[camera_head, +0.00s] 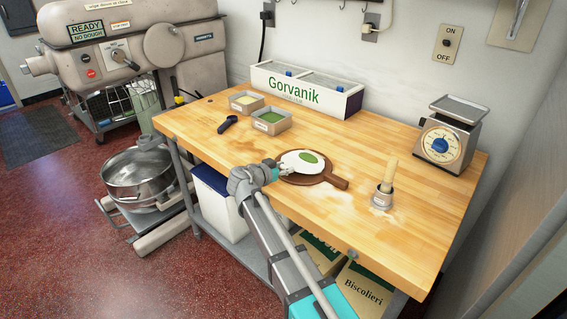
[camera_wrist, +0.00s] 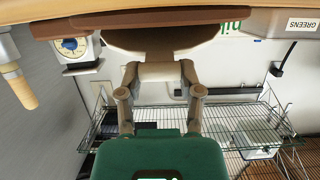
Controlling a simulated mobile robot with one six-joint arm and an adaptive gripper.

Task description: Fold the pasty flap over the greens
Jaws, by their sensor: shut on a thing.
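The pasty dough (camera_head: 291,163) is a pale, flat round on a round wooden board (camera_head: 325,178). A green patch of greens (camera_head: 309,157) lies on the dough, toward its right side, and shows uncovered. My gripper (camera_head: 273,170) is at the left edge of the dough and board. In the wrist view my gripper (camera_wrist: 160,72) has its fingers on either side of a pale piece that looks like the dough flap (camera_wrist: 160,73). The greens do not show in the wrist view.
The Gorvanik box (camera_head: 305,91) stands at the wall. The table's front right is mostly clear.

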